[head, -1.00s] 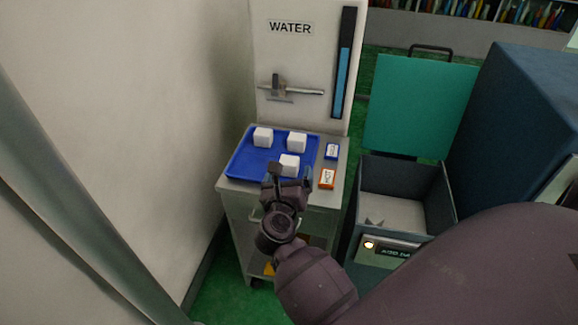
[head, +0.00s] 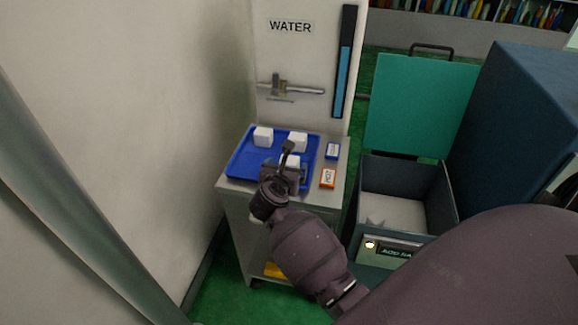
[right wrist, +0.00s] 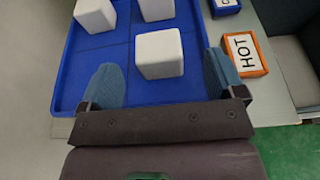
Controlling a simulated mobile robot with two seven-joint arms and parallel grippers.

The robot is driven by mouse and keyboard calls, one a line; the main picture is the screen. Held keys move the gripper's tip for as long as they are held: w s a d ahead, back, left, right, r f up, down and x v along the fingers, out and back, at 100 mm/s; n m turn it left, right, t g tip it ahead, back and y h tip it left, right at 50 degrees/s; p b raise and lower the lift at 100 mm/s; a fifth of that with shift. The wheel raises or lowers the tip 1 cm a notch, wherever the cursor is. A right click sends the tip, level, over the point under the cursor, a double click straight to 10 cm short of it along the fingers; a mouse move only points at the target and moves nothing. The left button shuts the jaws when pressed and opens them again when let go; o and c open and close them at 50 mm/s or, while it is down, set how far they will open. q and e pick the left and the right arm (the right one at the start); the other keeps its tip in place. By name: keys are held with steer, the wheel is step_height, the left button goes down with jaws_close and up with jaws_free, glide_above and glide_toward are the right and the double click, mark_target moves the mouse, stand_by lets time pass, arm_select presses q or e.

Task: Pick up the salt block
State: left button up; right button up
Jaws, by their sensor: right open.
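Three plain white blocks sit on a blue tray (head: 243,163): one at the back left (head: 263,136), one at the back right (head: 297,142) and a front one (head: 291,161). No label on them can be read, so I cannot tell which is the salt block. My right gripper (head: 294,161) is over the tray's front part and partly hides the front block. In the right wrist view its blue fingertips (right wrist: 163,78) are spread wide and empty, with the front block (right wrist: 159,54) just ahead of and between them. My left gripper is not in view.
The tray lies on a grey cart (head: 234,189). An orange HOT box (head: 328,177) and a blue box (head: 332,150) stand right of the tray. A WATER panel (head: 290,60) with a tap rises behind. An open bin (head: 405,205) is at the right, a wall at the left.

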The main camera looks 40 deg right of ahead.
mark_target(289, 161)
steer(key=x, duration=0.2)
steer(key=shift+w+d+f, duration=0.1)
steer(key=shift+w+f, duration=0.15)
steer(key=shift+w, duration=0.1)
steer(key=shift+w+d+f, duration=0.1)
steer(key=shift+w+d, duration=0.2)
steer(key=shift+d, duration=0.15)
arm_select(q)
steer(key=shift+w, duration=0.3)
arm_select(e)
steer(key=c, duration=1.2)
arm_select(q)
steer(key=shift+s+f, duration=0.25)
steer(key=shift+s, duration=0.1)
arm_select(e)
steer(key=shift+o, duration=0.2)
